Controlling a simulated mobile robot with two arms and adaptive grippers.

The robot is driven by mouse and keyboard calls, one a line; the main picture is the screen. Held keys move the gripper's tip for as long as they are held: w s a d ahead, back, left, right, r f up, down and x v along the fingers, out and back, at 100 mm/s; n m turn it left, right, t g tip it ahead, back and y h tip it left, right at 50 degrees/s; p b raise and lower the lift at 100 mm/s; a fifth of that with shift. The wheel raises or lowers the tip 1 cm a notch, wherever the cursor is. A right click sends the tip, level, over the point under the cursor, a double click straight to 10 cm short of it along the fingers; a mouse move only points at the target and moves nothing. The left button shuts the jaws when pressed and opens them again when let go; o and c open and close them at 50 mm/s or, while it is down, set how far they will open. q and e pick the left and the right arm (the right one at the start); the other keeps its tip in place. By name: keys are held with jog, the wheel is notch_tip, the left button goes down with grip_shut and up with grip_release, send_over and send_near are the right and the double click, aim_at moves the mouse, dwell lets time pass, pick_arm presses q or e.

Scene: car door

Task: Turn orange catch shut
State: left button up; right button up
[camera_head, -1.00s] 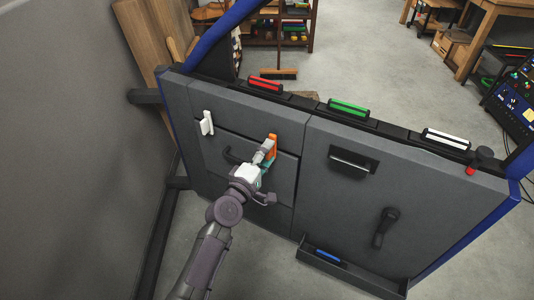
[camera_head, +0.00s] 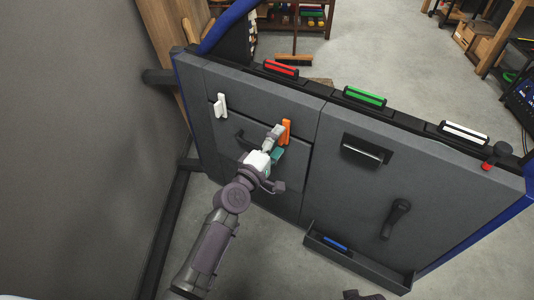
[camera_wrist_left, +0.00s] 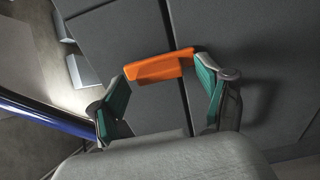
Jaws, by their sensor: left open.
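The orange catch (camera_head: 286,130) is on the car door panel (camera_head: 338,195), at the seam above a compartment lid, and stands nearly upright in the head view. My left gripper (camera_head: 276,143) is beside it, in front of the panel. In the left wrist view the orange catch (camera_wrist_left: 160,67) lies crosswise ahead of the two teal-padded fingers of the left gripper (camera_wrist_left: 162,92). The fingers are spread wide, one toward each end of the catch. I cannot tell whether the right finger touches it. My right gripper is not clearly seen.
A white catch (camera_head: 220,105) is to the left on the panel. Red (camera_head: 281,69), green (camera_head: 365,97) and white (camera_head: 465,132) pieces line the top edge.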

pick_arm(q)
jog(key=v, duration=1)
jog(key=shift+s+a, duration=0.15)
jog(key=shift+s, duration=0.25)
